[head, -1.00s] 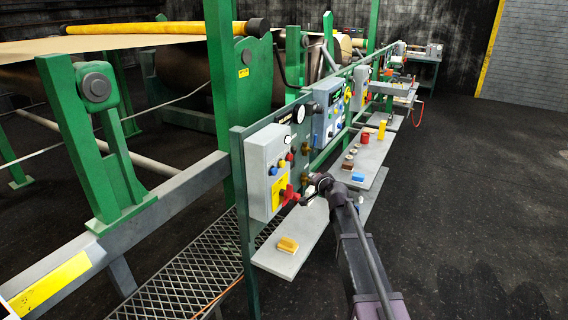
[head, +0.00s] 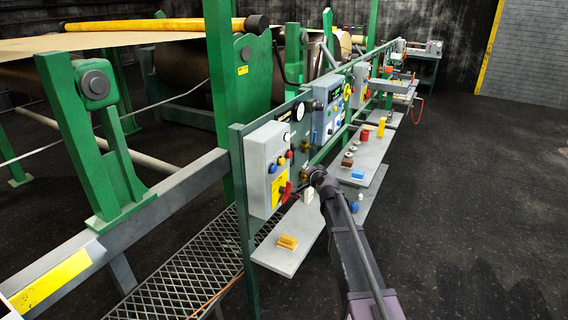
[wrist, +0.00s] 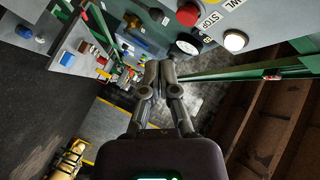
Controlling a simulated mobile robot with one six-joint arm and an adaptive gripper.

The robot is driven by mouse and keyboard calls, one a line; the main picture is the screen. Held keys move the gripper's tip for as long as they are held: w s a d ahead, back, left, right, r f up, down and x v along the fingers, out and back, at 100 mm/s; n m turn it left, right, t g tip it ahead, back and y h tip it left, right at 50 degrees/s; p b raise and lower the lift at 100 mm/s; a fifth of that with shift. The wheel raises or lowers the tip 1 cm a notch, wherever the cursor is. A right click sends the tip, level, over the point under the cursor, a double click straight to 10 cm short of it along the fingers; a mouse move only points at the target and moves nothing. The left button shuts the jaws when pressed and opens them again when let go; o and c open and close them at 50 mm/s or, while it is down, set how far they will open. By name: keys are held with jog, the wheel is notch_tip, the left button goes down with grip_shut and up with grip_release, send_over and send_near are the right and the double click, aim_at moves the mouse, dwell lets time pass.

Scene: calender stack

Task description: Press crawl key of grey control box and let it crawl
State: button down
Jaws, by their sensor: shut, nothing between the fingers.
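The grey control box (head: 257,168) is mounted on the green frame, left of my gripper in the head view. Its face carries blue, yellow and red buttons, a white lamp, a yellow label and a red handle (head: 285,190). In the wrist view, part of its face shows at the top, with a red button (wrist: 187,14), a white round lamp (wrist: 235,40), a STOP label and a label ending in "WL". The crawl key cannot be singled out. My gripper (wrist: 158,68) is shut and empty, with its fingertips apart from the box face. In the head view its fingers are mostly hidden.
A second control panel (head: 327,112) and a gauge (head: 298,111) stand farther along the rail. Open dark floor lies to the right.

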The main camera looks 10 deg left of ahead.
aim_at(281, 161)
jog(key=shift+w+a, duration=0.4)
jog(key=shift+a, duration=0.65)
jog(key=shift+w+a, duration=0.35)
jog(key=shift+a, duration=0.7)
jog(key=shift+w+a, duration=0.4)
jog(key=shift+a, duration=0.65)
